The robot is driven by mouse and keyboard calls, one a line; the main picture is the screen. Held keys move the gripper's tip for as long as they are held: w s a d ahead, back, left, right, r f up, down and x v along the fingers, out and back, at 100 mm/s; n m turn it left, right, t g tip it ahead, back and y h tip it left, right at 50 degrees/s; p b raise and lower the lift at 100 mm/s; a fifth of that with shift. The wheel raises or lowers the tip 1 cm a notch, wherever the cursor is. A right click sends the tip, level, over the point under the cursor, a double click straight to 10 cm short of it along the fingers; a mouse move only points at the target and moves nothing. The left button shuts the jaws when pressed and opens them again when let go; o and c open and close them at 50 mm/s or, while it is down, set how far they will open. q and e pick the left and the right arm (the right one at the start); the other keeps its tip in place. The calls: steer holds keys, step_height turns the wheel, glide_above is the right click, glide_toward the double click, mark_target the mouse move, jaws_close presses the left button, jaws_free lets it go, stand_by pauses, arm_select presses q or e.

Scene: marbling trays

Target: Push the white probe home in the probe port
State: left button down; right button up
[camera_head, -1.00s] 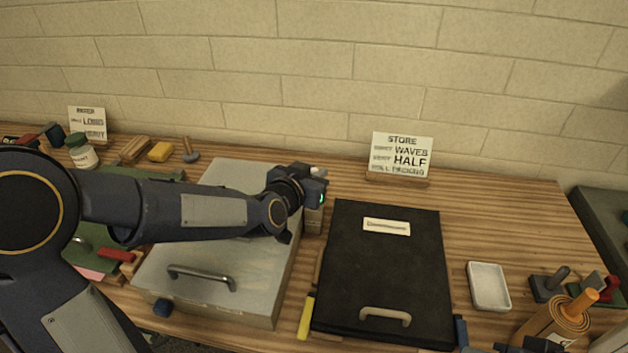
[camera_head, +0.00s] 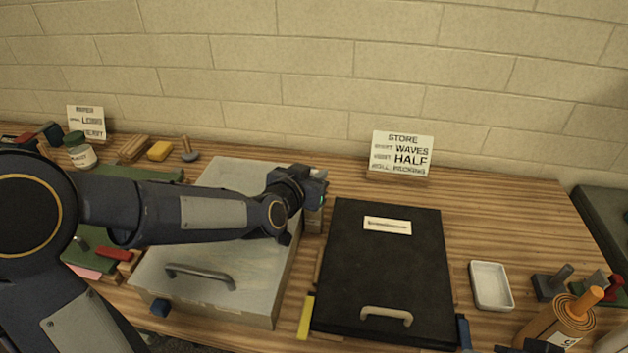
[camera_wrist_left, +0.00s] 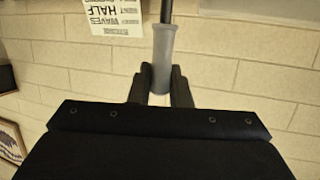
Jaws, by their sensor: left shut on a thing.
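My left gripper (camera_head: 316,188) is shut on the white probe, beside the right edge of the large grey lidded box (camera_head: 215,235). In the left wrist view the probe (camera_wrist_left: 163,62) is a pale grey-white cylinder between the two dark fingers (camera_wrist_left: 161,88), with a thin dark rod (camera_wrist_left: 166,12) running out of the top of the picture. In the head view only a pale tip of the probe shows above the gripper. A small greyish block (camera_head: 313,222) stands just below the gripper; I cannot tell whether it is the probe port. The rod's far end is hidden.
A black lidded tray (camera_head: 385,270) lies right of the gripper. A white dish (camera_head: 491,286) and stamp-like tools (camera_head: 550,284) are farther right. A STORE sign (camera_head: 401,154) stands at the back. The wooden table (camera_head: 490,215) is clear behind the dish.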

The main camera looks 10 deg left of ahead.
arm_select(q)
steer(key=shift+f+b, duration=1.1)
steer(key=shift+f, duration=0.15)
steer(key=shift+f+b, duration=0.1)
steer(key=shift+b, duration=0.2)
stand_by(1.2)
steer(key=shift+r, duration=0.25)
stand_by(1.8)
steer(key=shift+f+b, duration=0.35)
stand_by(1.6)
steer(key=shift+r, duration=0.2)
steer(key=shift+r, duration=0.15)
stand_by(0.9)
